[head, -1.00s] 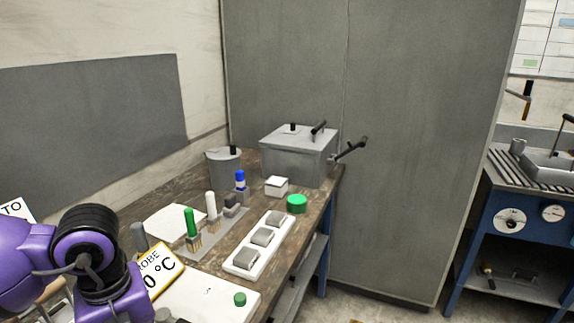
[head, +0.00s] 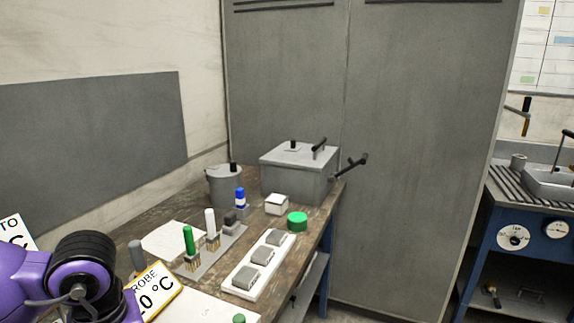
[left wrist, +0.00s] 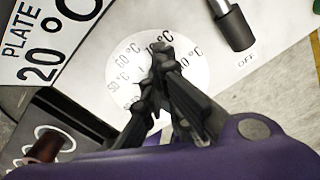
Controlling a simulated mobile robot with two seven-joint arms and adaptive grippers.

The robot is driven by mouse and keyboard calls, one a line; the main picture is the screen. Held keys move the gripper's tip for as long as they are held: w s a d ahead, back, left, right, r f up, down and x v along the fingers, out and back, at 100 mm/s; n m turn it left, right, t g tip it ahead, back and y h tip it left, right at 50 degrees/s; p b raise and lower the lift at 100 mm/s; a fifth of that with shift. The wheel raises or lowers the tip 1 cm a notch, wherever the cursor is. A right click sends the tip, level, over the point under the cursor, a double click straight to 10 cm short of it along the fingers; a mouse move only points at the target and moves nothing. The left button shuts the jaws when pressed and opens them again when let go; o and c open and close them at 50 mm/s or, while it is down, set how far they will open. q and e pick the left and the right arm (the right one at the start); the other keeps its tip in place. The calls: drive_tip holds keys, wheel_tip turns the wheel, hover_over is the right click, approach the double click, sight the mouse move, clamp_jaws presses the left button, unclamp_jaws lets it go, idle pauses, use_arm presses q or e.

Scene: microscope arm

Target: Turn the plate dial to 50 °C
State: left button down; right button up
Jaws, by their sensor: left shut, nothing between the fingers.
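The plate dial (left wrist: 118,72) shows in the left wrist view as a round white disc with temperature marks printed around it, among them 50 °C and 60 °C. My left gripper (left wrist: 162,48) is shut and empty, its dark fingertips over the disc's right part. The fingers hide the disc's middle and some marks, so I cannot tell where the dial points or whether they touch it. A plate sign (left wrist: 50,40) at the upper left reads 20 °C. In the head view my purple left arm is at the lower left; its gripper is out of that picture. My right gripper is not in view.
A dark cylindrical handle (left wrist: 232,24) stands near the OFF mark, right of the dial. In the head view the probe sign (head: 155,290) reads 20 °C. Behind it are brushes (head: 189,241), a white tray of grey blocks (head: 243,283), a green lid (head: 297,221) and a grey box (head: 297,178).

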use_arm(q)
drive_tip(key=shift+s+a+f, duration=0.1)
drive_tip(key=shift+s+f, duration=0.05)
drive_tip(key=shift+s, duration=0.15)
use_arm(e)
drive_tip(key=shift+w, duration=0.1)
use_arm(q)
drive_tip(key=shift+s+a, duration=0.2)
drive_tip(key=shift+a, duration=0.1)
drive_tip(key=shift+s+a, duration=0.15)
drive_tip(key=shift+a, duration=0.05)
drive_tip(key=shift+s+a, duration=0.1)
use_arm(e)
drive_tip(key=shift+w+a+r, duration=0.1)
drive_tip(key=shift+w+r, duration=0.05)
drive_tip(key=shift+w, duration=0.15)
use_arm(q)
drive_tip(key=shift+s+a, duration=0.1)
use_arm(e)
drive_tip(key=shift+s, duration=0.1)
use_arm(q)
drive_tip(key=shift+s, duration=0.15)
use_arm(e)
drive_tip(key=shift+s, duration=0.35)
use_arm(q)
drive_tip(key=shift+a, duration=0.3)
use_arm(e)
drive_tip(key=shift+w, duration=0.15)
